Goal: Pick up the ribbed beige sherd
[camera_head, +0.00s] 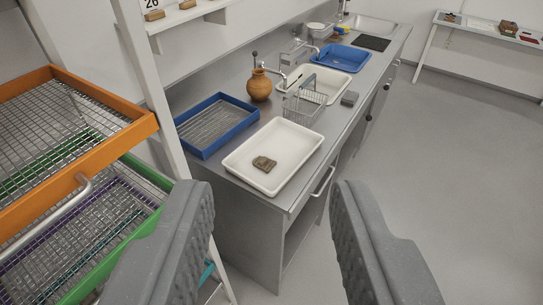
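A small brownish-beige sherd (264,164) lies flat in a white tray (233,163) on the near end of the metal counter. Its surface seems to have ridges, but it is small at this distance. My gripper (271,205) is open, with its two grey padded fingers wide apart and nothing between them. The fingers are in the foreground, well short of the tray, and the sherd shows in the gap between them.
A blue tray with a mesh bottom (205,150) and an orange-brown jug (259,86) stand beside the white tray. A wire rack (305,107) and sink lie beyond. An orange-framed rack (145,125) stands close on the left. Open floor (450,170) lies to the right.

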